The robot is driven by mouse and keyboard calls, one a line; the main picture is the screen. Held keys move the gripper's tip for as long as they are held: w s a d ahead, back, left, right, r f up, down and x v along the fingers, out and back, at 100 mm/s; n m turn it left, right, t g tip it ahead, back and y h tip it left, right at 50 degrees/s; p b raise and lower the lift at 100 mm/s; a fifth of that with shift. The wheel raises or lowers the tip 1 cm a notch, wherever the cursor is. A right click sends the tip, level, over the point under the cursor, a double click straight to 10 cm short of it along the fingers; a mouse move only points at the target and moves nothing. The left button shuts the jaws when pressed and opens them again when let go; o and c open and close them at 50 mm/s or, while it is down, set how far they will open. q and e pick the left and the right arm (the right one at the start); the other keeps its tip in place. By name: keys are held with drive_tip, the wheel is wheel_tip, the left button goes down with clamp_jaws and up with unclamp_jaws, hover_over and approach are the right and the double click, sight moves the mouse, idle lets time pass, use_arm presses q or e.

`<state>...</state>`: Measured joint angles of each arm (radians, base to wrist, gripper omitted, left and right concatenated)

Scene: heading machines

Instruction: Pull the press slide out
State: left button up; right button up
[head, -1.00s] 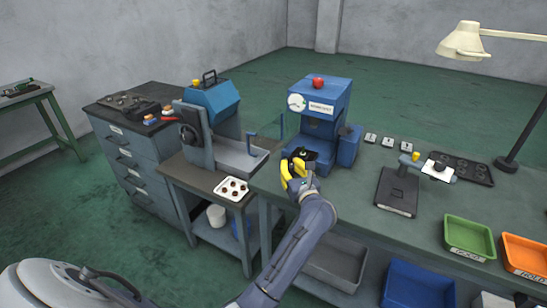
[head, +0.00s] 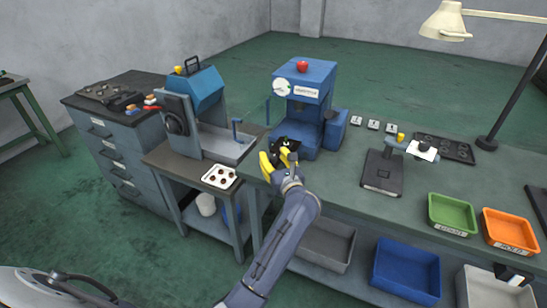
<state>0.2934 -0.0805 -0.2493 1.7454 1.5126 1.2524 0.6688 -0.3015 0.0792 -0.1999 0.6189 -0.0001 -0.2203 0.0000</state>
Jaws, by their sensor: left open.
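The blue press (head: 305,92) stands on the green-topped bench, with a red knob on top and a round dial on its front. My left gripper (head: 279,152), with yellow fingers, is open at the front foot of the press. The press slide is not clearly visible; the gripper covers the area low in front of the press. I cannot tell whether the fingers touch anything. My right gripper is not in view.
A blue-hooded machine (head: 196,95) stands left of the press. A white tray with dark round parts (head: 219,176) lies before it. A gauge stand (head: 383,170), a green bin (head: 452,212) and an orange bin (head: 509,229) are to the right. A lamp (head: 444,22) overhangs the bench.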

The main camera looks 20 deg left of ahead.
use_arm(q)
drive_tip(key=shift+r, duration=5.05)
